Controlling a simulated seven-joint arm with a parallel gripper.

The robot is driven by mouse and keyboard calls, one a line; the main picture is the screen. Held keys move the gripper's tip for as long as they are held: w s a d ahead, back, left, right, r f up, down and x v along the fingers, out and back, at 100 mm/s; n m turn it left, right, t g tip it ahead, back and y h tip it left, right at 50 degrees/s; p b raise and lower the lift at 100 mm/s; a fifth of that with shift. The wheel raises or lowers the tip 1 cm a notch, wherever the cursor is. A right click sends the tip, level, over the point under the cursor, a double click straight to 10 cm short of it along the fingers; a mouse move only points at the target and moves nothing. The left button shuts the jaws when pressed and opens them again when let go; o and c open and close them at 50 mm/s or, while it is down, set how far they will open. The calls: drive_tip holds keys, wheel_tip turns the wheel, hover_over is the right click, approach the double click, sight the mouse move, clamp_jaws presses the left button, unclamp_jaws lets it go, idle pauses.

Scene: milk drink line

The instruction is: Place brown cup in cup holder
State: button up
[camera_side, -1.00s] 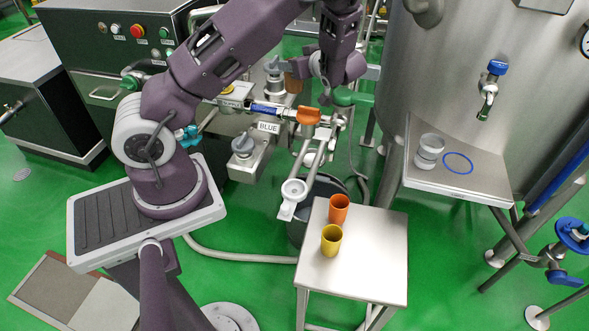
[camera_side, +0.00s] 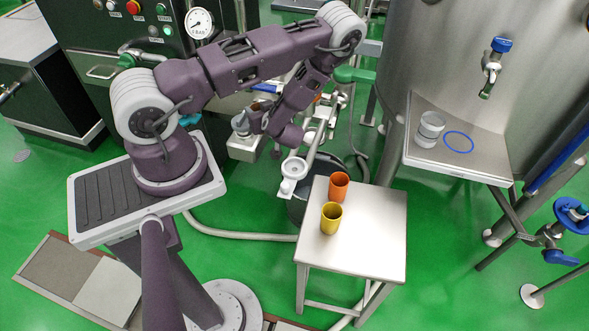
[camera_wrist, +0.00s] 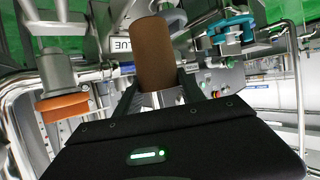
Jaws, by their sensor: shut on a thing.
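The brown cup (camera_wrist: 153,52) stands between the fingers of my gripper (camera_wrist: 160,95) in the wrist view. The fingers are shut on its lower part, and the cup leans slightly in that picture. In the side view my wrist is above and left of the cup holder. The pale round cup holder (camera_side: 293,167) sticks out from the pipework beside the small table. It looks empty and apart from my wrist.
An orange cup (camera_side: 339,186) and a yellow cup (camera_side: 331,218) stand on the small steel table (camera_side: 375,230). Clear cups (camera_side: 428,130) stand on the shelf by the tank. Pipes and valves crowd my gripper, including an orange handle (camera_wrist: 64,106) and a blue-green valve (camera_wrist: 231,28).

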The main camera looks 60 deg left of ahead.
drive_tip(key=w+d+f+m+t+h, duration=0.2)
drive_tip(key=w+d+m+t+h, duration=0.1)
drive_tip(key=w+d+m+t, duration=0.45)
drive_tip(key=t, duration=0.1)
hover_over(291, 175)
drive_tip(key=w+a, duration=0.3)
drive_tip(key=shift+m+h, duration=0.4)
drive_tip(key=shift+m, duration=0.05)
drive_tip(key=f, duration=1)
drive_tip(key=shift+s+d, duration=0.15)
drive_tip(key=shift+s, duration=0.05)
drive_tip(key=shift+f, duration=0.2)
drive_tip(key=o, duration=1.3)
